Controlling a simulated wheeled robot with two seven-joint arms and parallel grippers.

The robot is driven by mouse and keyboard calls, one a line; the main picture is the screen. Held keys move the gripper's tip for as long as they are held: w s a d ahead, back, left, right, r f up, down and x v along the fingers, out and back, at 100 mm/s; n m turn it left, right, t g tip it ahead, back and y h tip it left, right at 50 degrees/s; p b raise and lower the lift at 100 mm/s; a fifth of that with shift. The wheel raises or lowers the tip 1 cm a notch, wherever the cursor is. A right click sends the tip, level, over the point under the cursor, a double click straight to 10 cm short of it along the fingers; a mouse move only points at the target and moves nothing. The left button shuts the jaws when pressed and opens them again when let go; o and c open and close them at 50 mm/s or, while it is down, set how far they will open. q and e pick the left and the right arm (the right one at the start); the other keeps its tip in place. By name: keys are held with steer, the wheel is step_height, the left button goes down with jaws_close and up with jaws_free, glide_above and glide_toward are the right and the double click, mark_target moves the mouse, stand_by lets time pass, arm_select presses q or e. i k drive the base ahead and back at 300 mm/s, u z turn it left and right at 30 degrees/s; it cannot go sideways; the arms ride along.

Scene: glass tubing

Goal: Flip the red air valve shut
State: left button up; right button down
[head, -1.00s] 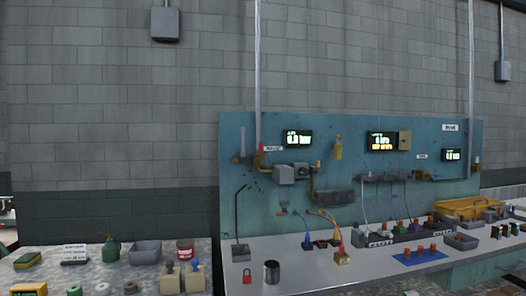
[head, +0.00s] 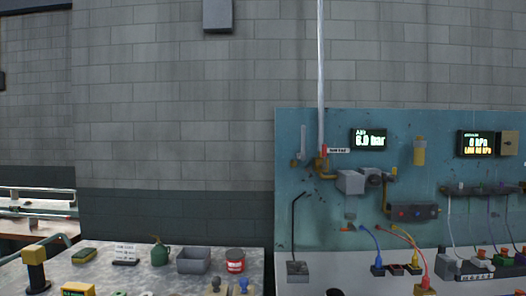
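The red air valve handle (head: 324,151) is small and upright in the head view. It sits on a brass fitting (head: 321,167) at the foot of a vertical grey pipe (head: 320,80), on the upper left of the teal panel (head: 296,128). A white label (head: 338,151) is just right of the handle. The air display (head: 369,139) to the right glows and appears to read 6.0 bar. Neither of my grippers is in view.
A grey bench (head: 346,263) runs below the panel, with a lamp-like black stand (head: 297,268) and several cables on it. At left, a speckled table (head: 135,279) holds a green oil can (head: 160,251), a grey bin (head: 194,260) and a red tin (head: 235,261).

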mark_target(323, 165)
steer(key=u, duration=0.35)
steer(key=i, duration=1.05)
steer(key=z, duration=0.15)
